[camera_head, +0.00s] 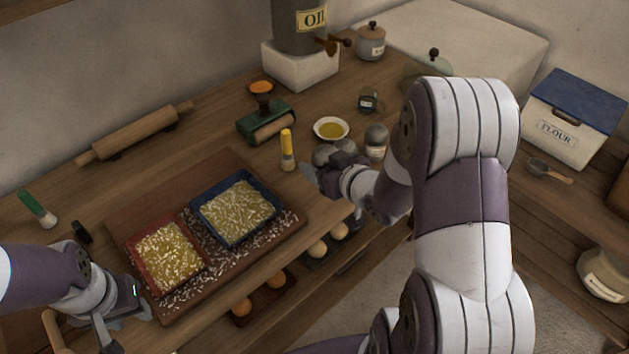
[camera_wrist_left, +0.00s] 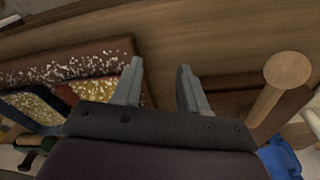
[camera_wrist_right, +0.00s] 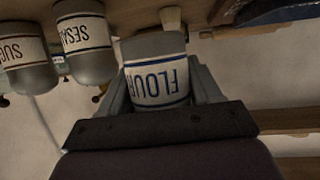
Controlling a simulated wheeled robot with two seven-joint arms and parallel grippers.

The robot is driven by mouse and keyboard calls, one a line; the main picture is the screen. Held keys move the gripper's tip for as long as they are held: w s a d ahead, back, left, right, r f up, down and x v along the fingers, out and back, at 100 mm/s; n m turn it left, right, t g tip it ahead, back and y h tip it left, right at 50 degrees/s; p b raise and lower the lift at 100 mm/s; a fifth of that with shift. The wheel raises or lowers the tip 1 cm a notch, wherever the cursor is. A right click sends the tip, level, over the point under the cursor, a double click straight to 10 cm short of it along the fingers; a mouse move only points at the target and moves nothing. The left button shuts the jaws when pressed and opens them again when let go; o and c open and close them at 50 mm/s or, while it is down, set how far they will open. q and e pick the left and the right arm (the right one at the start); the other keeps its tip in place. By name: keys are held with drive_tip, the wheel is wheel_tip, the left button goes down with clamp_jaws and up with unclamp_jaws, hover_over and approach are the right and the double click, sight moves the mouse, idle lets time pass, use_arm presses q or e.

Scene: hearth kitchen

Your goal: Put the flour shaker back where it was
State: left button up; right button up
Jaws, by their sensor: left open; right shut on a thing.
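The flour shaker (camera_wrist_right: 158,75), grey with a white "FLOUR" label, is between the fingers of my right gripper (camera_wrist_right: 158,90), which is shut on it. In the head view my right gripper (camera_head: 310,172) is at the counter's front edge, and the shaker's grey top (camera_head: 321,154) shows just beyond. I cannot tell whether its base touches the counter. The sesame shaker (camera_wrist_right: 86,45) and sugar shaker (camera_wrist_right: 27,60) stand beside it in a row. My left gripper (camera_wrist_left: 160,75) is open and empty, near the counter's front left in the head view (camera_head: 118,328).
A brown board (camera_head: 130,205) holds a red tray (camera_head: 150,233) and a blue tray (camera_head: 262,176) of shreds. Eggs sit on the shelf below.

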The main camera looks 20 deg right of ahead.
use_arm(q)
drive_tip(key=shift+w+f, duration=0.1)
drive_tip(key=shift+f, duration=0.05)
use_arm(e)
drive_tip(key=shift+w+a+f, duration=0.55)
drive_tip(key=shift+w+a, duration=0.05)
drive_tip(key=shift+w, duration=0.1)
use_arm(q)
drive_tip(key=shift+f+b, duration=0.4)
drive_tip(key=shift+b, duration=0.1)
use_arm(e)
wheel_tip(320, 180, down, 4)
drive_tip(key=shift+r, duration=0.1)
use_arm(q)
drive_tip(key=shift+f, duration=0.15)
use_arm(e)
drive_tip(key=shift+f, duration=0.2)
drive_tip(key=o, duration=1.1)
drive_tip(key=shift+o, duration=0.2)
